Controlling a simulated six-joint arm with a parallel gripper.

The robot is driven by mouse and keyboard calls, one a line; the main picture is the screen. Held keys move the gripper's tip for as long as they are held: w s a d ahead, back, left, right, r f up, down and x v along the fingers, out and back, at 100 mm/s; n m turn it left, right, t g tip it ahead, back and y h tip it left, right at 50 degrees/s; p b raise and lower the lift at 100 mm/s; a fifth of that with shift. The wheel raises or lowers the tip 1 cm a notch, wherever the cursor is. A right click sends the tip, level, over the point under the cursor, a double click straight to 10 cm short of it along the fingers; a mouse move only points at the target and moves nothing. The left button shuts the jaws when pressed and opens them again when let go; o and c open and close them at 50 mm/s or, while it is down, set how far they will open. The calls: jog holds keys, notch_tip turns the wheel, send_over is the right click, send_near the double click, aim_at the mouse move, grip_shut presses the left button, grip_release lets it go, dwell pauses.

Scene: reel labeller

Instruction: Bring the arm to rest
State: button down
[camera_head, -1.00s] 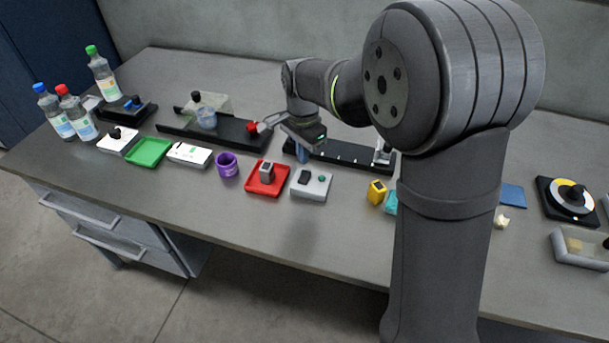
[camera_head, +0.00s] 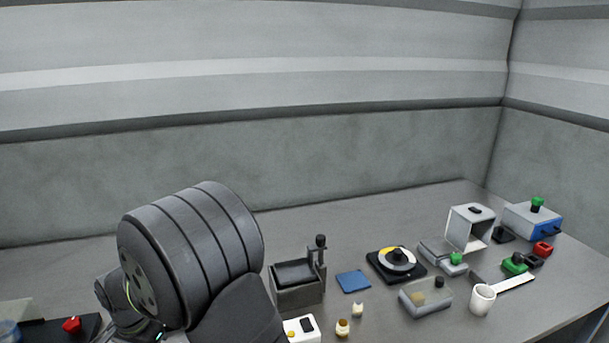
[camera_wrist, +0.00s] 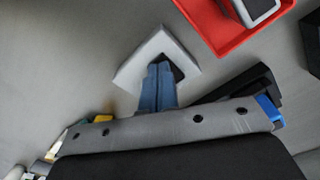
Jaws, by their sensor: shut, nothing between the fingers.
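In the wrist view my gripper (camera_wrist: 159,70) shows as two blue fingers pressed together with nothing between them. It points toward a small white box (camera_wrist: 134,70) with a dark top part, which the fingers partly cover. I cannot tell how high the fingertips are above it. In the head view my arm (camera_head: 190,245) stands at the lower left, its large grey joint bent. The gripper itself is hidden there.
A red tray (camera_wrist: 222,30) holding a grey block lies beside the white box. In the head view a black dial unit (camera_head: 396,262), a blue square (camera_head: 353,281), a white cup (camera_head: 481,299) and a grey press-like holder (camera_head: 298,290) stand on the grey bench. The bench's back strip is clear.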

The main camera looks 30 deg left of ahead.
dwell(0.4)
notch_tip(320, 180, up, 6)
jog(key=shift+r, duration=0.25)
jog(key=shift+f, duration=0.35)
notch_tip(320, 180, down, 5)
jog(key=shift+f, duration=0.15)
notch_tip(320, 180, up, 13)
jog(key=w+a+m, duration=0.1)
jog(key=a+m, duration=0.1)
jog(key=m, duration=0.5)
jog(key=shift+w+r+m+g+h, duration=0.2)
jog(key=shift+w+m+g+h, duration=0.1)
jog(key=shift+w+m+h, duration=0.1)
